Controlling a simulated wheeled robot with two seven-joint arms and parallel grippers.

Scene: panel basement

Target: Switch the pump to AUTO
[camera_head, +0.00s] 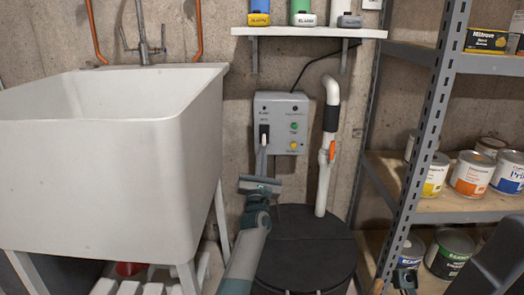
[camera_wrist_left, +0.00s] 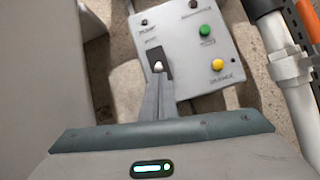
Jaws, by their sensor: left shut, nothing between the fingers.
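The grey pump control box (camera_head: 281,123) is on the wall between the sink and a white pipe. On its left side is a switch with a black plate (camera_head: 264,134) and a small pale lever (camera_wrist_left: 158,67). A green button (camera_wrist_left: 205,31) and a yellow one (camera_wrist_left: 217,65) are on its right side. My left gripper (camera_head: 263,148) is shut and empty, its fingertips just below the lever in the left wrist view (camera_wrist_left: 157,78). Whether they touch it I cannot tell. The labels are too small to read. What may be my right gripper (camera_head: 406,279) shows partly at the bottom right.
A white sink (camera_head: 110,160) stands close on the left. A white pipe (camera_head: 323,180) with an orange valve handle (camera_head: 332,151) rises from a black lidded basin (camera_head: 305,245). A metal shelf (camera_head: 430,130) with paint cans is on the right. A small shelf (camera_head: 310,32) hangs above the box.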

